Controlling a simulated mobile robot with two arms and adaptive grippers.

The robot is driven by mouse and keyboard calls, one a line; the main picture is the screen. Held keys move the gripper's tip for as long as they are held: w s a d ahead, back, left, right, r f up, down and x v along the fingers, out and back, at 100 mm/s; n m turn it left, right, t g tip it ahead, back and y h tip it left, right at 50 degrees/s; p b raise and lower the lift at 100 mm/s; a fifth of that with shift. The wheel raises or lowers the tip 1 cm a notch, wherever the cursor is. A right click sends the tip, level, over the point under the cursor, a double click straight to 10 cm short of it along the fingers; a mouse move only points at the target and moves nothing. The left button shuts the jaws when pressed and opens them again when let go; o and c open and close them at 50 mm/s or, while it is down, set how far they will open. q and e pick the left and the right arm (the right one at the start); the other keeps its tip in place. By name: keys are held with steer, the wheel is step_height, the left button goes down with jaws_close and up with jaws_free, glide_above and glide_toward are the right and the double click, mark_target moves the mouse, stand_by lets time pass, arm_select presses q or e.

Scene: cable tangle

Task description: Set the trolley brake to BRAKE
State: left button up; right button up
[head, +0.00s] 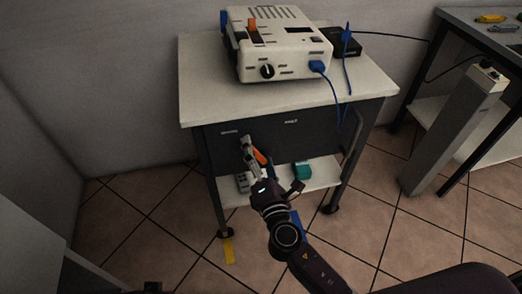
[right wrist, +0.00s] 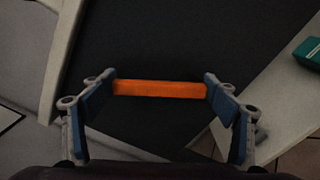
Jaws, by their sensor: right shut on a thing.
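The trolley (head: 200,105) stands against the wall with a white top and a dark front panel (head: 325,132). An orange brake lever (head: 259,156) is on that front panel, between two small white labels too small to read. My right gripper (head: 254,151) is at the panel, shut on the orange lever. In the right wrist view the lever (right wrist: 160,89) is an orange bar spanning between the two fingertips, in front of the dark panel. The fingers hide part of the lever in the head view. My left gripper is not clearly in view.
A white device (head: 285,58) with a knob and blue cable (head: 332,88) sits on the trolley top beside a black box (head: 342,42). A teal item (head: 303,171) lies on the lower shelf. A grey pillar (head: 455,130) and bench stand right. Tiled floor in front is mostly clear.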

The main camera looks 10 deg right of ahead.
arm_select(q)
steer(key=shift+f, duration=0.4)
arm_select(e)
steer(key=shift+a+f+n, duration=0.1)
steer(key=shift+a+n, duration=0.15)
steer(key=shift+n, duration=0.35)
arm_select(q)
steer(key=shift+f, duration=0.15)
arm_select(e)
steer(key=o, duration=1.7)
steer(key=s, duration=1.2)
steer(key=shift+d, duration=0.2)
